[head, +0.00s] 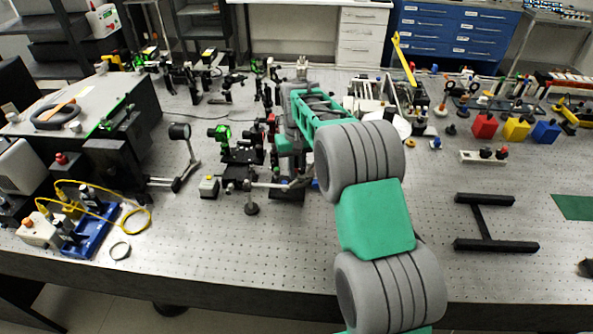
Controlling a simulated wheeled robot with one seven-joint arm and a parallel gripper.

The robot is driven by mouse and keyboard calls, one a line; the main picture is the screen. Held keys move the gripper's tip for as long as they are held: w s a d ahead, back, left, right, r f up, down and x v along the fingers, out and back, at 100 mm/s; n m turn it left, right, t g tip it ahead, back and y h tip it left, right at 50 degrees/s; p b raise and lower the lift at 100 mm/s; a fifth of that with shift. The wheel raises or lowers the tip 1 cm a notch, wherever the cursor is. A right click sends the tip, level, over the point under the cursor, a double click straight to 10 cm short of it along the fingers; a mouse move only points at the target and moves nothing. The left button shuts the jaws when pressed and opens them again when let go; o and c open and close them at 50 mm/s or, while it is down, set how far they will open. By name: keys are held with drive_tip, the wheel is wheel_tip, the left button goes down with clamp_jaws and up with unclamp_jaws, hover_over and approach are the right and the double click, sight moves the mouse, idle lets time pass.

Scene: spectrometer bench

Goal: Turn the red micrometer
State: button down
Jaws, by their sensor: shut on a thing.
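My gripper (285,145) is at the end of my grey and green arm, pointing down among the optics at the middle of the bench. It is shut on a small part there, which looks like the red micrometer (271,120); only a little red shows at the left edge of the gripper. The fingertips and most of the held part are hidden by my wrist and the mounts around it. I cannot tell how far the micrometer is turned.
Black stages with a green-lit mount (222,133) stand close left of my gripper. A post-mounted lens (180,131) is farther left. Red (485,126), yellow (516,130) and blue (546,131) blocks stand at the right. A black H-shaped frame (484,222) lies front right.

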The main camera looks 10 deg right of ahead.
sight(297, 170)
idle(0.3)
drive_tip(key=shift+r, duration=0.1)
drive_tip(key=c, duration=1.3)
unclamp_jaws()
drive_tip(key=shift+c, duration=0.2)
wheel_tip(297, 170, up, 8)
drive_tip(key=shift+f+b, duration=0.15)
drive_tip(key=shift+b, duration=0.6)
